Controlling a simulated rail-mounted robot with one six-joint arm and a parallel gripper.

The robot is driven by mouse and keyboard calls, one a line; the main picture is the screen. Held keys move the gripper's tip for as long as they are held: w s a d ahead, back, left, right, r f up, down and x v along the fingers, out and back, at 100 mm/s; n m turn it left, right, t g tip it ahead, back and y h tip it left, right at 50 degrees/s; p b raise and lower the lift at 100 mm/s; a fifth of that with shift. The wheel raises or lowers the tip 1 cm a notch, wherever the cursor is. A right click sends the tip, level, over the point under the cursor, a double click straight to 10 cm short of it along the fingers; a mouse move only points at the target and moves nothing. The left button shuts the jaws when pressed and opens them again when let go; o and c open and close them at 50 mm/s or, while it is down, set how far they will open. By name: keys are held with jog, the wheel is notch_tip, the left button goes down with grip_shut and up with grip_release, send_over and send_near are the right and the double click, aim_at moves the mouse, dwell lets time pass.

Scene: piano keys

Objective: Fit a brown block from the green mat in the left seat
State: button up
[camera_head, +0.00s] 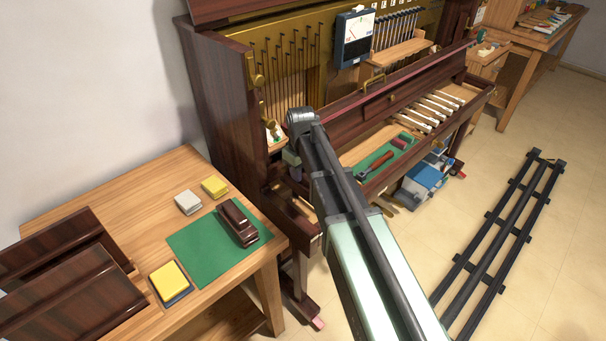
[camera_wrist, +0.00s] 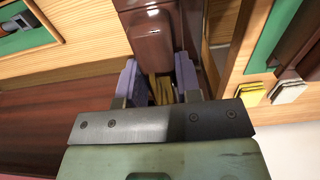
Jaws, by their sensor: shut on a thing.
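My gripper (camera_wrist: 158,80) is shut on a glossy dark brown block (camera_wrist: 148,42), which sticks out beyond the purple finger pads in the wrist view. In the head view my gripper (camera_head: 291,159) is at the left end of the piano's key bed, and my arm hides most of the area under it. The left seat is mostly hidden; I cannot tell whether the block touches it. Another brown block (camera_head: 237,222), stepped in shape, lies on the green mat (camera_head: 196,252) on the wooden table. That mat also shows at the right of the wrist view (camera_wrist: 268,40).
Yellow blocks (camera_head: 214,186) and a grey-white block (camera_head: 188,202) lie around the mat. Dark panels (camera_head: 75,280) lean at the table's left. A green cloth with tools (camera_head: 383,158) lies on the key bed, right of my arm. A black rail (camera_head: 505,230) runs along the floor.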

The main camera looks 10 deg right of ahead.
jog(key=b, duration=1.1)
send_over(302, 213)
jog(key=shift+f, duration=5.7)
jog(key=o, duration=1.1)
notch_tip(302, 213, up, 11)
jog(key=p, duration=1.1)
jog(key=shift+f, duration=0.15)
